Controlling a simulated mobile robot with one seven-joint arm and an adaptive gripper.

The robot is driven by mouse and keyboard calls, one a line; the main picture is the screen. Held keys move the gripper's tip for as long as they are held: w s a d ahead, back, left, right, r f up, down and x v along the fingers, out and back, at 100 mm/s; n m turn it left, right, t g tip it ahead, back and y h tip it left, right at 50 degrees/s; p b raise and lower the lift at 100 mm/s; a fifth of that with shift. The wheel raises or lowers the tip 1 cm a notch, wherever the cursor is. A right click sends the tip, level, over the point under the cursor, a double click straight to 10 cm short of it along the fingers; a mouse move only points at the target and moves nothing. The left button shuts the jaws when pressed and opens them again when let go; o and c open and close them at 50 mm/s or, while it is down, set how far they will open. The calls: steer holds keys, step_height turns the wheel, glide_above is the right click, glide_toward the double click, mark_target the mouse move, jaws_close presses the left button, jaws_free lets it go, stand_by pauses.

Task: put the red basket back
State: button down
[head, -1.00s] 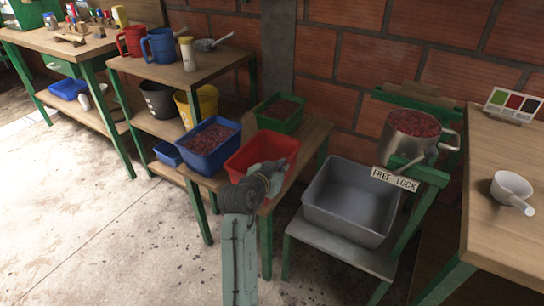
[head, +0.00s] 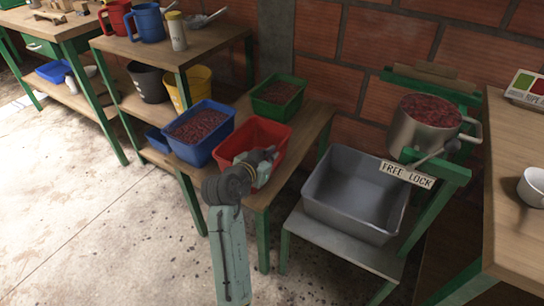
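The red basket (head: 258,132) stands at the front of a low wooden bench (head: 310,122), between a blue basket and a green basket. What I see of its inside is bare red; the rest is hidden by my arm. My gripper (head: 272,157) is over the near side of the red basket, overlapping its rim in the picture. I cannot tell whether it touches the basket, or whether its fingers are open or shut.
A grey tub (head: 340,205) stands on a low stand to the right, below a metal pot (head: 405,130) of cherries and a "FREE LOCK" sign (head: 407,175). Open floor (head: 80,220) lies left.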

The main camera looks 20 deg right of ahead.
steer(key=c, duration=2.3)
jaws_free()
steer(key=shift+f, duration=0.15)
steer(key=o, duration=0.5)
